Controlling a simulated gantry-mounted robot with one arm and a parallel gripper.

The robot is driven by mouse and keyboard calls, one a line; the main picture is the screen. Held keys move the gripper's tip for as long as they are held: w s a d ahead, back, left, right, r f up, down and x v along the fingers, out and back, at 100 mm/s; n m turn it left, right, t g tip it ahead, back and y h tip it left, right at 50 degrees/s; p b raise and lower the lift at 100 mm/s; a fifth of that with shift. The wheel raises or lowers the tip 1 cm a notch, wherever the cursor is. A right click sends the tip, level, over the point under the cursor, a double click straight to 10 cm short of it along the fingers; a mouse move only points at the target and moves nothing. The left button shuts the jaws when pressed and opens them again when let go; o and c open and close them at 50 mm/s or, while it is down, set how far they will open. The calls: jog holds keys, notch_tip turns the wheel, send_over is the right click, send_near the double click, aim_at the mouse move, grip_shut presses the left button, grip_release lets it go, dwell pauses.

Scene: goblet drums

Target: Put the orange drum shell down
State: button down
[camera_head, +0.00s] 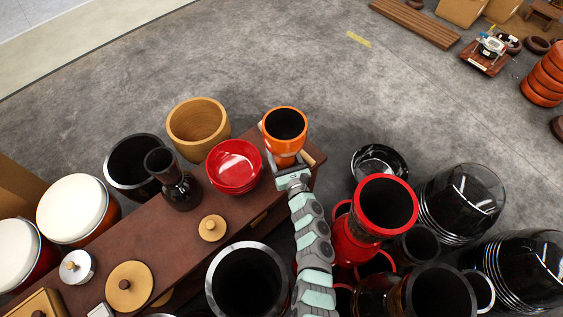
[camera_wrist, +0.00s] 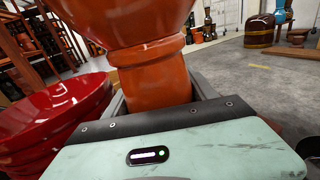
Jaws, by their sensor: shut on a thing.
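The orange drum shell (camera_head: 285,143) is upright with its wide dark mouth facing up, at the far right end of the brown bench (camera_head: 136,226). My gripper (camera_head: 288,168) is shut on its narrow lower part. In the wrist view the shell (camera_wrist: 150,62) fills the top middle, and my gripper (camera_wrist: 160,105) has a finger on each side of its waist. The shell's foot is hidden behind the gripper, so I cannot tell whether it touches the bench.
A red bowl-shaped shell (camera_head: 234,165) stands close to the left, also in the wrist view (camera_wrist: 48,118). A tan shell (camera_head: 198,127) and dark goblet shell (camera_head: 173,181) are further left. Red and black shells (camera_head: 386,207) crowd the floor to the right. The floor behind is open.

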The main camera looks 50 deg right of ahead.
jog(key=shift+f+b, duration=1.2)
jog(key=shift+f, duration=0.75)
jog(key=shift+f, duration=0.15)
jog(key=shift+c, duration=1.3)
grip_release()
